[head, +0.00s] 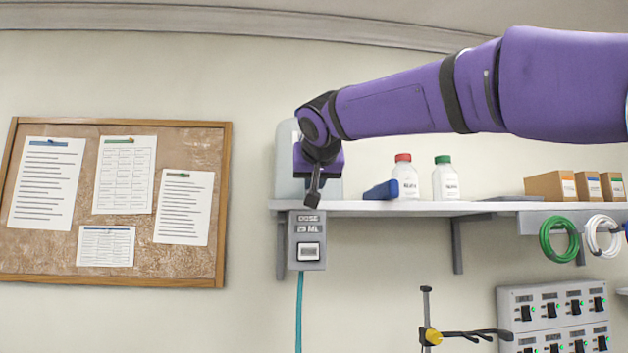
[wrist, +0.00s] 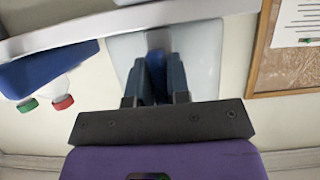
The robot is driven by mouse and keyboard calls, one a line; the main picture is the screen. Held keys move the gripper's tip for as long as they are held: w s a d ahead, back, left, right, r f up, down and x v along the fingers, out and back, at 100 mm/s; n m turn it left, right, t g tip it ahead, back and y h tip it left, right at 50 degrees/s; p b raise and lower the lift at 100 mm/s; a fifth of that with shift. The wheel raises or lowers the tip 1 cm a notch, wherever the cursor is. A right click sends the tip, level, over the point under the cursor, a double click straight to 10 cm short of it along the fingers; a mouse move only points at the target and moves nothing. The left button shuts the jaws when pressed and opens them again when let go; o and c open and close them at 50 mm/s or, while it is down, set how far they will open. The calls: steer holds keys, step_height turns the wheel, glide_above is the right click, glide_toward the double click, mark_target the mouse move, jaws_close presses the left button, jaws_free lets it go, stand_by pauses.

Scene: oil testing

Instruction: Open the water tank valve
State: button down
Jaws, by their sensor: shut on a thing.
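The water tank (head: 286,162) is a pale grey container at the left end of the wall shelf, partly hidden behind my gripper (head: 314,195). In the wrist view the tank (wrist: 205,55) fills the area beyond the fingers. My gripper (wrist: 157,72) points at its front, with its two dark fingers close together around a narrow blue part (wrist: 157,84), which appears to be the valve handle. Its shape and how far it is turned are mostly hidden by the fingers. In the head view the valve is hidden behind my gripper.
A dosing box (head: 307,240) with a teal hose (head: 299,310) hangs below the shelf (head: 400,208). A blue object (head: 381,190), a red-capped bottle (head: 405,180) and a green-capped bottle (head: 446,181) stand to the right. A corkboard (head: 225,200) hangs at left.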

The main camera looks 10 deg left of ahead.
stand_by(0.3)
steer(key=c, duration=1.1)
jaws_free()
steer(key=shift+s, duration=0.1)
steer(key=v, duration=1)
steer(key=shift+s+d+r, duration=0.1)
steer(key=shift+s, duration=0.2)
